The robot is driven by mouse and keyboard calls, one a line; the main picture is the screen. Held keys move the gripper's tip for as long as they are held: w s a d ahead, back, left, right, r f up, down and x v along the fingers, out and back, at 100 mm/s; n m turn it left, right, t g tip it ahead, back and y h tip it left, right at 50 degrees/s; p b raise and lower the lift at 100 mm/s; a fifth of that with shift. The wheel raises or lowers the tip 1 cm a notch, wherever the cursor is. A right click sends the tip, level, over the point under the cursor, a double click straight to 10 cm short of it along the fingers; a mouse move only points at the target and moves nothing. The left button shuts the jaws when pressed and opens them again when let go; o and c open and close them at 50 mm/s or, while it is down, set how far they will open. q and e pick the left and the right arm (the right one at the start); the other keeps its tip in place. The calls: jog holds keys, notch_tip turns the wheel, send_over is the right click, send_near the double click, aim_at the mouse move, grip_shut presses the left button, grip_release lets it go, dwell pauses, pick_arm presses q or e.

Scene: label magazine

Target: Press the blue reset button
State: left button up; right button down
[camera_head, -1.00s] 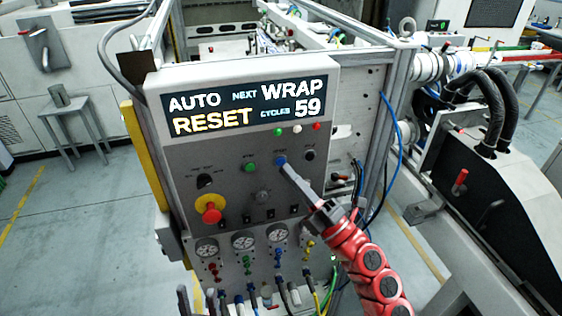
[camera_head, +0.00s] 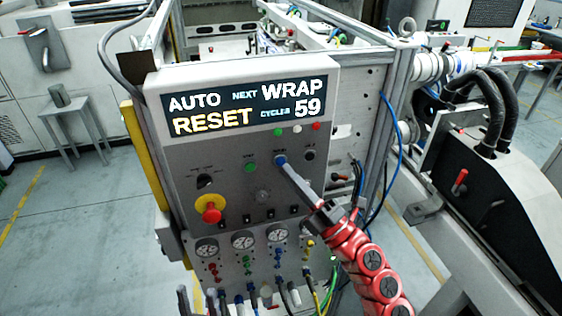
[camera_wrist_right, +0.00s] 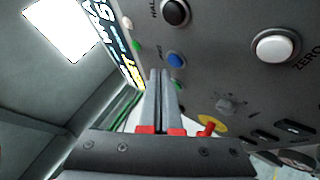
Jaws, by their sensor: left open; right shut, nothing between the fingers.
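The blue button (camera_head: 280,160) is on the grey control panel (camera_head: 225,150), below the display, right of a green button. It also shows in the right wrist view (camera_wrist_right: 176,60). My right gripper (camera_head: 287,170) is shut and empty, its fingertips just below and right of the blue button in the head view. In the wrist view the closed fingertips (camera_wrist_right: 162,74) are close to the button; whether they touch it is unclear. The display (camera_head: 245,108) reads AUTO, RESET, NEXT WRAP, CYCLES 59.
A red mushroom knob on a yellow ring (camera_head: 209,208) is at the panel's lower left. A green button (camera_head: 250,168) and a black button (camera_head: 309,156) flank the blue one. Gauges (camera_head: 243,240) and hoses are below. Open floor (camera_head: 70,220) lies left.

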jog(key=shift+w, duration=0.1)
jog(key=shift+w+a, duration=0.15)
jog(key=shift+w, duration=0.15)
jog(key=shift+w+a+b, duration=0.15)
jog(key=shift+w+b, duration=0.2)
jog(key=shift+b, duration=0.1)
dwell(0.6)
jog(key=shift+s, duration=0.15)
jog(key=shift+s+d, duration=0.3)
jog(key=shift+s, duration=0.25)
jog(key=s, duration=0.1)
jog(key=s+d, duration=0.1)
jog(key=s, duration=0.2)
jog(key=shift+s+d+p, duration=0.25)
jog(key=shift+s+p, duration=0.1)
jog(key=shift+s, duration=0.05)
jog(key=shift+f, duration=0.1)
dwell(0.7)
